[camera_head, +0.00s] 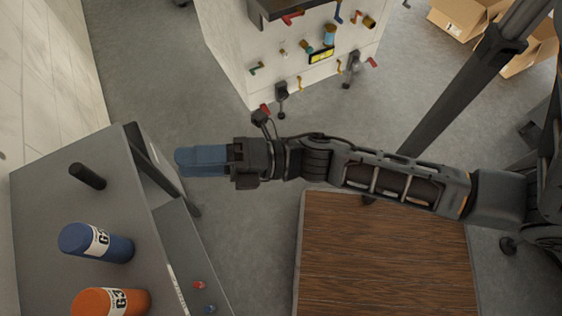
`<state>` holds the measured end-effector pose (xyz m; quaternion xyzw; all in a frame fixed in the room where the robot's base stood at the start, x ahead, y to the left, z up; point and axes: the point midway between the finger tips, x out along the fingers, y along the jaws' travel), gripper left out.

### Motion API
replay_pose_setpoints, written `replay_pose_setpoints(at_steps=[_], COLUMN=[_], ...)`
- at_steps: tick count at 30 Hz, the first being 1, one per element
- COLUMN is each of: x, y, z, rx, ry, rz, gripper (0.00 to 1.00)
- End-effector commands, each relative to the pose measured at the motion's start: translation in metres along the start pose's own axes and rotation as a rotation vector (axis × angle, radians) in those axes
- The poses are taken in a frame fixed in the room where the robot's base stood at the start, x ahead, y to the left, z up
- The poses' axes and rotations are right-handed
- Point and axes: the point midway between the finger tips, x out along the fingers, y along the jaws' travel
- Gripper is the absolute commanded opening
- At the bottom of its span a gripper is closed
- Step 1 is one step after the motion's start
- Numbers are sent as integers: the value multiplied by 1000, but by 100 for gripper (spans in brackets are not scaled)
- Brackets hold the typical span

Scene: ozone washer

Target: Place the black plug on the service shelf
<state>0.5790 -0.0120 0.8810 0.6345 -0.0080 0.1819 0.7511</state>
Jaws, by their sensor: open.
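A small black cylinder, which looks like the black plug (87,176), appears to stand on the grey top of a unit at the left, which I take for the service shelf (50,205). My gripper (186,161), with blue fingers, is to the right of the plug, over the floor just past the shelf's right edge. It is apart from the plug. The gripper is open, though the gap between its fingers is hard to see from above. Nothing shows between the fingers.
A lower ledge carries small red (198,285) and blue parts. A white cabinet (235,50) with valves, a brown wooden platform (385,255) and cardboard boxes (462,18) surround open floor.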

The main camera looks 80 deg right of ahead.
Motion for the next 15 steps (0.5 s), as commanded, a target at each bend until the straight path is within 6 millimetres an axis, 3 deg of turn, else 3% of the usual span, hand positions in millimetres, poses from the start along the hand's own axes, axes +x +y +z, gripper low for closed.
replay_pose_setpoints(at_steps=[1, 9, 15], x=[-16, -86, -122], y=[11, 53, 71], z=[-7, -20, -33], rx=[156, 1031, 1522], ry=[-38, -316, -518], rz=[-24, -149, -227], gripper=[59, 59, 59])
